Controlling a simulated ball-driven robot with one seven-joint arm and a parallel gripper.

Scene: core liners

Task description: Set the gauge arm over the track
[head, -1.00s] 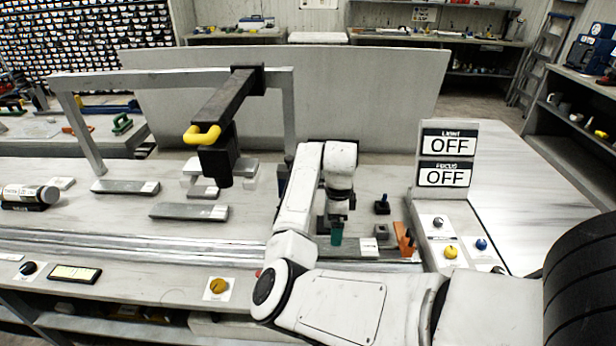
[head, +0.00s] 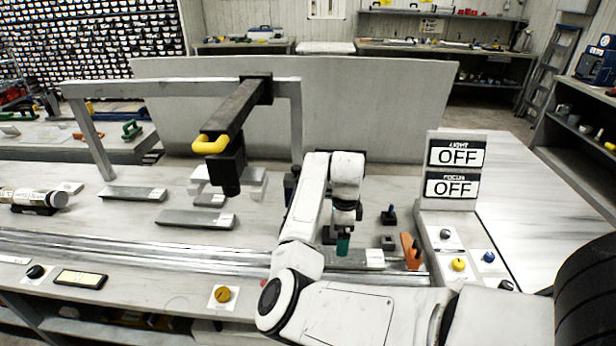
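The gauge arm (head: 243,108) is a black beam on a grey gantry (head: 170,86). It reaches from the crossbar toward the front of the bench, with a yellow handle (head: 210,145) and a black block (head: 226,168) at its near end. The track (head: 130,246) is a pair of metal rails running along the bench front. The block appears behind the rails in the picture. My gripper (head: 343,236) points down over the bench, well right of the handle and apart from it. A teal piece shows at its tip. I cannot tell whether the fingers are open or shut.
Flat grey bars (head: 195,219) lie between gantry and track. A cylinder (head: 38,198) lies in a cradle at far left. An orange piece (head: 410,250) and a control panel (head: 465,248) with two OFF signs stand right of my gripper.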

